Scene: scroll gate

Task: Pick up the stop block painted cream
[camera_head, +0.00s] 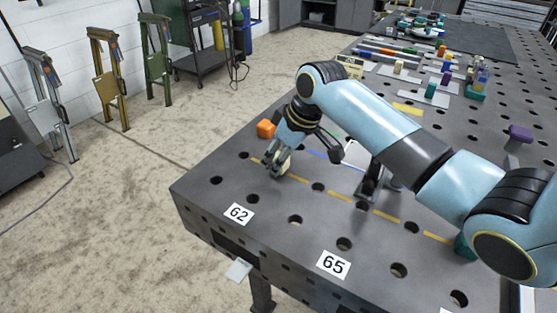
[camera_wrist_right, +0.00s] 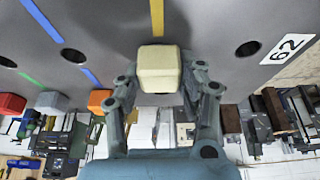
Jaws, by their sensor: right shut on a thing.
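The cream stop block (camera_wrist_right: 159,68) sits between the two fingers of my right gripper (camera_wrist_right: 160,85) in the wrist view. The fingers press on its left and right sides. In the head view my right gripper (camera_head: 278,168) is low over the table's near left part, by a dashed yellow line, and the cream block (camera_head: 284,164) shows partly between its fingers. I cannot tell whether the block touches the table. My left gripper is not in view.
The grey table (camera_head: 235,185) has round holes and number labels, 62 (camera_head: 238,213) and 65 (camera_head: 333,263). An orange block (camera_head: 266,128) stands just behind my right gripper. A dark clamp-like fixture (camera_head: 371,183) stands to the right. More coloured blocks lie farther back.

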